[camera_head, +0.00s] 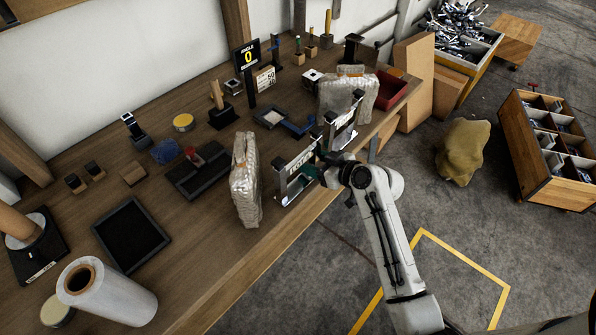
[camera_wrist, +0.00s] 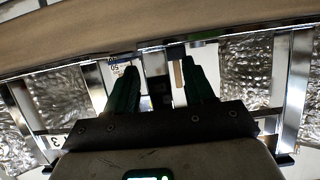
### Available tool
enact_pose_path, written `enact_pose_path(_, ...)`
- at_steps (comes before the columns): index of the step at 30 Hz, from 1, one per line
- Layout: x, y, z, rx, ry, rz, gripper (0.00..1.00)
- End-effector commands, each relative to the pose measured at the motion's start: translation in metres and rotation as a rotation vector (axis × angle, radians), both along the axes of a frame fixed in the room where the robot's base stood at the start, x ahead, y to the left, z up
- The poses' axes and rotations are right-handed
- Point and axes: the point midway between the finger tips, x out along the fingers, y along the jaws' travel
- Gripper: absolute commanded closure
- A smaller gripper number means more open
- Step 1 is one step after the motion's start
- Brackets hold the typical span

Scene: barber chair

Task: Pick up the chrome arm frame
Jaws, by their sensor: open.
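Two upright chrome frames stand near the front edge of the workbench: a nearer one (camera_head: 283,188) and a farther one (camera_head: 351,127). I cannot tell which of them is the task's arm frame. My gripper (camera_head: 313,170) is at the right side of the nearer frame, and its fingers are partly hidden there. Chrome bars show left (camera_wrist: 94,88) and right (camera_wrist: 296,92) of the fingers. Contact cannot be told.
A wrapped silvery block (camera_head: 245,180) stands left of the nearer frame, and another wrapped bundle (camera_head: 347,92) stands behind the farther one. A red tray (camera_head: 393,92) lies at the far right of the workbench (camera_head: 262,258). A black tray (camera_head: 131,235) lies at left.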

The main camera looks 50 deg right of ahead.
Motion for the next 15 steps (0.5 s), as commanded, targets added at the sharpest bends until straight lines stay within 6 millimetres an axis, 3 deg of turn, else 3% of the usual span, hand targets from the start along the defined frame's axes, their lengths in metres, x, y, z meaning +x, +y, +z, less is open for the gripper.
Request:
enact_pose_path(5,0.016,0.0,-0.007,0.001,0.001,0.001,0.47)
enact_pose_path(13,0.018,0.001,-0.008,0.0,0.0,0.0,0.47)
enact_pose_path(15,0.018,0.001,-0.008,0.001,0.0,0.0,0.53)
